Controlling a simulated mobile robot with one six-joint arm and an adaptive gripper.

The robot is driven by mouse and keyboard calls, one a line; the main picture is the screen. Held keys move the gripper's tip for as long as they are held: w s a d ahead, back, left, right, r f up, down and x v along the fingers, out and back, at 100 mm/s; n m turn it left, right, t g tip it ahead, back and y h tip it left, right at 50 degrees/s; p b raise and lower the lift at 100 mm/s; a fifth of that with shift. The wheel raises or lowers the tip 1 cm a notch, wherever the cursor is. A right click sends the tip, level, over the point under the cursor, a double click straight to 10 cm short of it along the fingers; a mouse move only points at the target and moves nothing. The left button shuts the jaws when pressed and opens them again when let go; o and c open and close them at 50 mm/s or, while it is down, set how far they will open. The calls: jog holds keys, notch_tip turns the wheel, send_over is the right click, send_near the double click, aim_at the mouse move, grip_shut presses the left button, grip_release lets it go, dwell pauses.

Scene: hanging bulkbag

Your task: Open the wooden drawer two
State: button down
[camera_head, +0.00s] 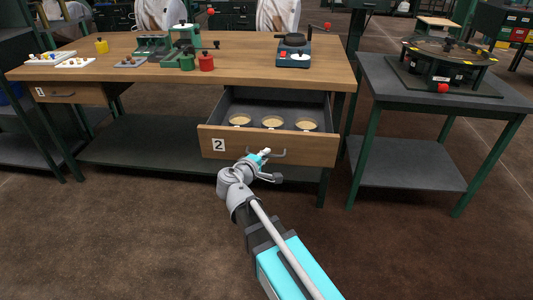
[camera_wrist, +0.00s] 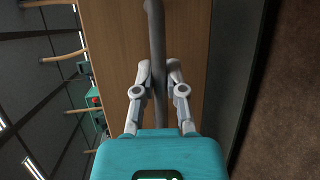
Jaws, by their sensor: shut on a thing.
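The wooden drawer two (camera_head: 310,150), marked with a "2" label, stands pulled out from under the workbench. Several round tan items in pale dishes (camera_head: 272,122) sit inside it. My gripper (camera_head: 267,158) is at the drawer's front, shut on its grey bar handle (camera_head: 280,153). In the wrist view, my gripper's fingers (camera_wrist: 158,82) close around the handle (camera_wrist: 155,35), which runs up the picture in front of the wooden drawer front (camera_wrist: 115,45). Part of the handle is hidden behind the gripper.
The workbench top (camera_head: 240,60) holds a green machine (camera_head: 185,40), small red and green pots, and a scale-like device (camera_head: 293,50). Drawer one (camera_head: 75,93) is at the left. A grey side table (camera_head: 480,95) stands at the right. The floor in front is clear.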

jog(key=c, duration=0.7)
grip_release()
jog(key=shift+w, duration=0.1)
